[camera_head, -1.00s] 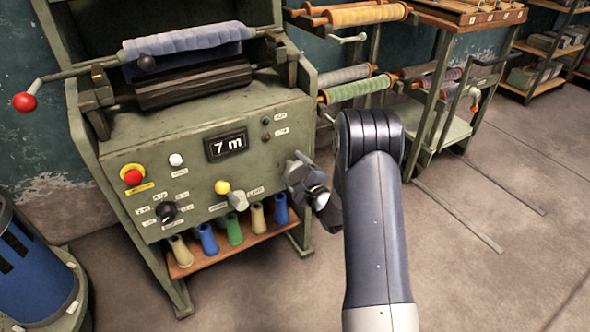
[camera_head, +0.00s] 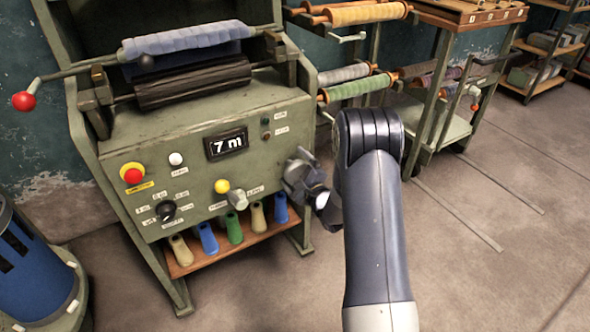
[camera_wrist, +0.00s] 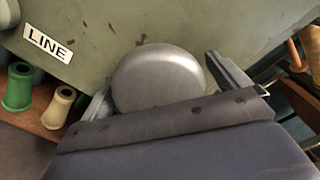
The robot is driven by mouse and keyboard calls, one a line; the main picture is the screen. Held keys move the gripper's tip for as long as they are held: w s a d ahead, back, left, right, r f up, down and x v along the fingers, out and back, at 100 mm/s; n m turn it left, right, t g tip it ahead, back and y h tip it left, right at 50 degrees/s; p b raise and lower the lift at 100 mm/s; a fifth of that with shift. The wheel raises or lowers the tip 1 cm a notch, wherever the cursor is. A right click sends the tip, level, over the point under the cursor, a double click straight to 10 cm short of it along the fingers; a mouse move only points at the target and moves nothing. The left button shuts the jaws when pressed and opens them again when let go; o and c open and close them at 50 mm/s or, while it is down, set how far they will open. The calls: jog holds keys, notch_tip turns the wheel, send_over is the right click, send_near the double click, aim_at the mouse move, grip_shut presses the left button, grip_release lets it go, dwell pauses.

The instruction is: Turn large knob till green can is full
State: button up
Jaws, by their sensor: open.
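A large grey rounded knob (camera_wrist: 158,80) sits between the two fingers of my open gripper (camera_wrist: 162,78) in the wrist view. I cannot tell whether they touch it. In the head view my gripper (camera_head: 298,180) is at the right end of the machine's panel and covers that spot. The display (camera_head: 226,145) reads 7 m. No green can is seen as such. A green cone (camera_head: 234,228) stands among several cones on the wooden shelf below the panel; a green cone also shows at left in the wrist view (camera_wrist: 19,86).
The panel (camera_head: 120,160) also has a red button (camera_head: 132,174), a black knob (camera_head: 166,211), a yellow button (camera_head: 221,186) and a small grey control (camera_head: 238,201). A blue drum (camera_head: 30,262) stands at left. Racks of rolls (camera_head: 365,88) stand behind right. Floor at right is clear.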

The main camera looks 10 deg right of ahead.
jog(key=shift+s, duration=0.1)
jog(key=p+v, duration=0.1)
jog(key=v, duration=0.9)
jog(key=shift+s+p, duration=0.3)
jog(key=shift+d, duration=0.1)
jog(key=b+x, duration=0.1)
jog(key=x, duration=0.8)
jog(key=shift+w, duration=0.4)
jog(key=shift+w+a+b, duration=0.3)
jog(key=shift+w+b, duration=0.05)
jog(key=shift+w, duration=0.2)
